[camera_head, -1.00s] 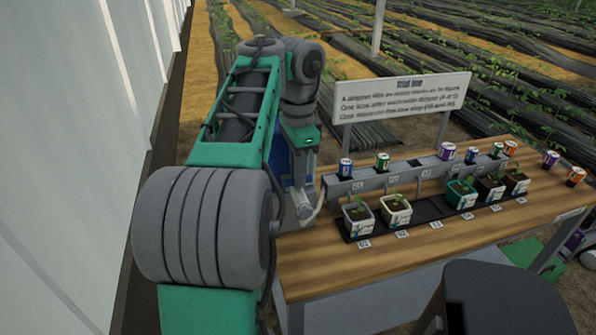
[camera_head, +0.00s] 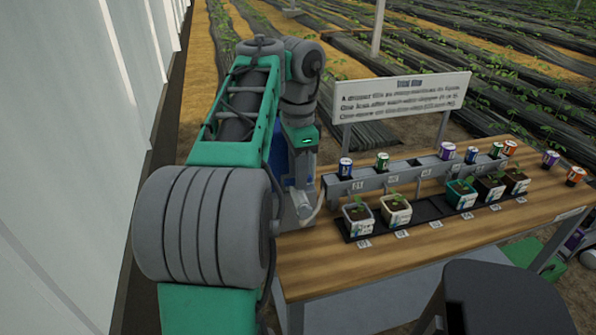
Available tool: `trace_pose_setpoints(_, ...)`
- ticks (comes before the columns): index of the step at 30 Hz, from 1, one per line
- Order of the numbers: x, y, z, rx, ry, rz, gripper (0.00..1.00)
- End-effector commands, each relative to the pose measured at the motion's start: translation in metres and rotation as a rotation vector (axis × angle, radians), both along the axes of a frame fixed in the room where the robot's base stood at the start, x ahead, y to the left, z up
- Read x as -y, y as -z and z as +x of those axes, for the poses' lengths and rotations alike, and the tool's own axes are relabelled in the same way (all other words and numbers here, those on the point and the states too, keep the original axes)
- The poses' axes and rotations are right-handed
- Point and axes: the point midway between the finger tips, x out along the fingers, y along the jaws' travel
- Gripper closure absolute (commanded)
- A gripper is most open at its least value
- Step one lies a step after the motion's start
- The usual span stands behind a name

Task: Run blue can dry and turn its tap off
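A blue can with a white label (camera_head: 346,168) stands at the left end of the grey rack (camera_head: 375,184) on the wooden bench. Another bluish can (camera_head: 471,155) stands further right on the rack. Small taps on the rack's front are too small for me to tell whether they are on or off. My gripper (camera_head: 304,210) points down at the bench's left end, left of the rack and the left blue can. My arm partly hides it, and whether its fingers are open or shut does not show.
A green can (camera_head: 382,162), a purple can (camera_head: 447,150) and others stand along the rack. Several potted seedlings, including a white pot (camera_head: 397,218), stand in a black tray before it. A sign (camera_head: 400,97) rises behind. The bench front (camera_head: 400,262) is clear.

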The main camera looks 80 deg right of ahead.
Motion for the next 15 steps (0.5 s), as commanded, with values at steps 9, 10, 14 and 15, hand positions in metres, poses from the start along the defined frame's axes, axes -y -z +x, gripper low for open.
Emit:
trace_pose_setpoints(9, 0.000, -0.031, 0.000, 0.000, 0.000, 0.000, 0.65)
trace_pose_setpoints(10, 0.000, -0.037, 0.000, 0.000, 0.000, 0.000, 0.65)
trace_pose_setpoints(14, 0.000, -0.063, 0.000, 0.000, 0.000, 0.000, 0.65)
trace_pose_setpoints(15, 0.000, -0.069, 0.000, 0.000, 0.000, 0.000, 0.65)
